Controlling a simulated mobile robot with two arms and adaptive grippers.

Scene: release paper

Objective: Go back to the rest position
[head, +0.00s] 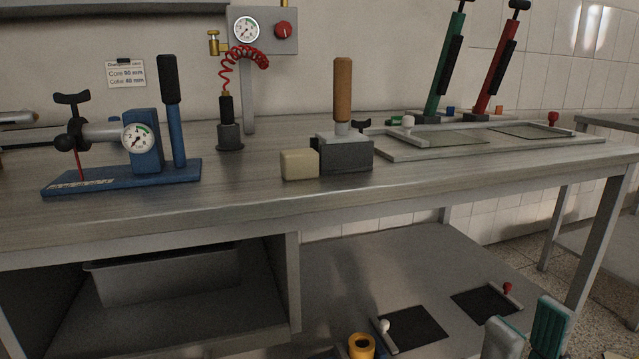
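My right gripper (528,318) shows at the bottom right of the head view, with two pale grey and teal fingers pointing up. The fingers stand apart, with a narrow gap and nothing seen between them. It is in front of the bench's lower shelf (365,265), below the worktop (450,172), and does not appear to touch anything. Its lower part is cut off by the picture edge. My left gripper is not in view.
On the worktop stand a blue press (148,150) with a gauge, a wooden-handled block (343,152), a pale block (300,165), a flat tray (395,154) and green (446,65) and red (496,75) levers. Dark plates (415,326) and a yellow ring (361,345) are low down.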

